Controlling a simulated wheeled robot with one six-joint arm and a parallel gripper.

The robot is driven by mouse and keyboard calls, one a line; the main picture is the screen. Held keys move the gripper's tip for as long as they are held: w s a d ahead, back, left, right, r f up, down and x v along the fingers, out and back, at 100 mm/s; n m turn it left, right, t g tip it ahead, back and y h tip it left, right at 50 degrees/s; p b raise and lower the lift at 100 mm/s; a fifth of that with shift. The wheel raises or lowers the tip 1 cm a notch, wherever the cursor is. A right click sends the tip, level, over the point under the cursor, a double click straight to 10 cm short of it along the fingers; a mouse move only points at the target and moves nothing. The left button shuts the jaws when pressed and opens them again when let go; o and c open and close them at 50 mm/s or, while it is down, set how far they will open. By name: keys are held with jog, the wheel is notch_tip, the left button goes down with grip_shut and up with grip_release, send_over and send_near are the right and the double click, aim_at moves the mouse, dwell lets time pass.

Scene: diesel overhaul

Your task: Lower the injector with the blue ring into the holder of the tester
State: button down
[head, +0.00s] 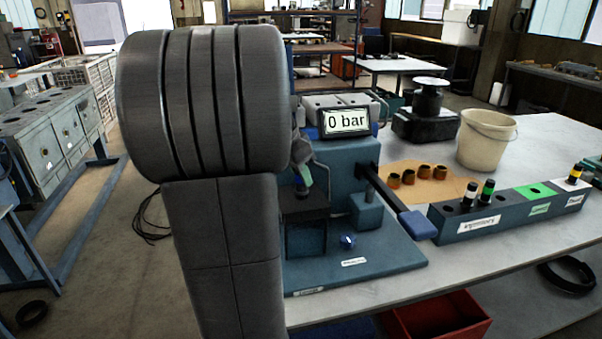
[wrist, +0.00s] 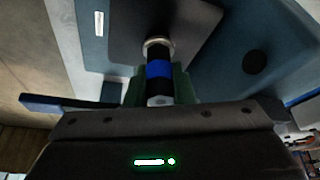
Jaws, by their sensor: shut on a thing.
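The injector with the blue ring (wrist: 158,69) is upright in the wrist view, between the green finger pads of my gripper (wrist: 158,86). My gripper is shut on it. The tester (head: 340,160) stands on the bench and its display reads 0 bar. Its dark holder block (head: 305,238) is at the front left of the tester. In the head view, my gripper (head: 304,176) shows only in part, just above the holder block, mostly behind my arm. The injector's lower end meets the dark block in the wrist view; I cannot tell how far it is in.
A lever with a blue handle (head: 417,224) sticks out from the tester. A rack (head: 510,211) at right holds injectors with white, green and yellow rings. Several brass-coloured parts (head: 424,171) lie on a tan mat. A bucket (head: 486,140) stands behind. A red bin (head: 440,318) is below the bench edge.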

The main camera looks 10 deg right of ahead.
jog(key=shift+f+b, duration=0.3)
jog(key=shift+f, duration=0.15)
jog(key=c, duration=1.2)
grip_release()
jog(key=shift+o, duration=0.6)
jog(key=o, duration=0.3)
jog(key=shift+r, duration=0.1)
jog(key=shift+r+p, duration=2.8)
jog(key=shift+r, duration=0.65)
